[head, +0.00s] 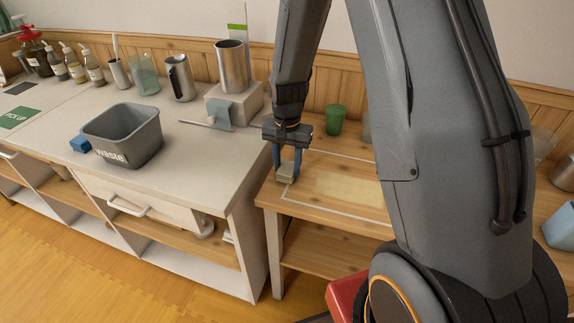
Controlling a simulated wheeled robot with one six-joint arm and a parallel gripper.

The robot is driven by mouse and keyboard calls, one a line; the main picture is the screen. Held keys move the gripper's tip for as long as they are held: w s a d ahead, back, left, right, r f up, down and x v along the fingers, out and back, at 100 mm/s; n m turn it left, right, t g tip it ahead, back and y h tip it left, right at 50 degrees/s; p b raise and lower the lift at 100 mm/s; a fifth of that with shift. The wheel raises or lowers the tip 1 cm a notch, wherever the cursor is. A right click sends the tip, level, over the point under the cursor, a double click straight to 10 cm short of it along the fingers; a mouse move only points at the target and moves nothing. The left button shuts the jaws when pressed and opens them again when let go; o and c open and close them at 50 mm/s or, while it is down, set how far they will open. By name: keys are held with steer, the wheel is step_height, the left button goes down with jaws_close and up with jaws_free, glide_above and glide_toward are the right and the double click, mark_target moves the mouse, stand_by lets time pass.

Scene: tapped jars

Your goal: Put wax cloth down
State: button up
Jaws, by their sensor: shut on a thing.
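My gripper (287,168) points down over the left end of the wooden table (300,238), its blue fingers shut on a small grey-beige folded piece. I take this piece to be the wax cloth (286,174). It is at or just above the tabletop, near the left side of a white outlined rectangle; I cannot tell whether it touches the wood. A pale yellowish patch (350,188) lies flat on the table inside the outline, to the right of the cloth. My arm hides the right part of this area.
Left of a narrow gap is a white counter (190,190) with a grey waste bin (122,136), a blue block (80,144) and a metal cylinder (232,66) on a raised block. A green cup (335,119) stands behind the gripper. Bare wood lies right of the cloth.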

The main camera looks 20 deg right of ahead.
mark_target(287, 167)
steer(key=shift+f, duration=0.15)
steer(key=o, duration=1.1)
step_height(287, 167, up, 12)
steer(key=b, duration=0.3)
steer(key=s+f+n, duration=0.1)
steer(key=s+n, duration=0.6)
steer(key=s, duration=1)
steer(key=shift+f+t, duration=0.35)
steer(key=shift+t, duration=0.05)
steer(key=shift+s, duration=0.1)
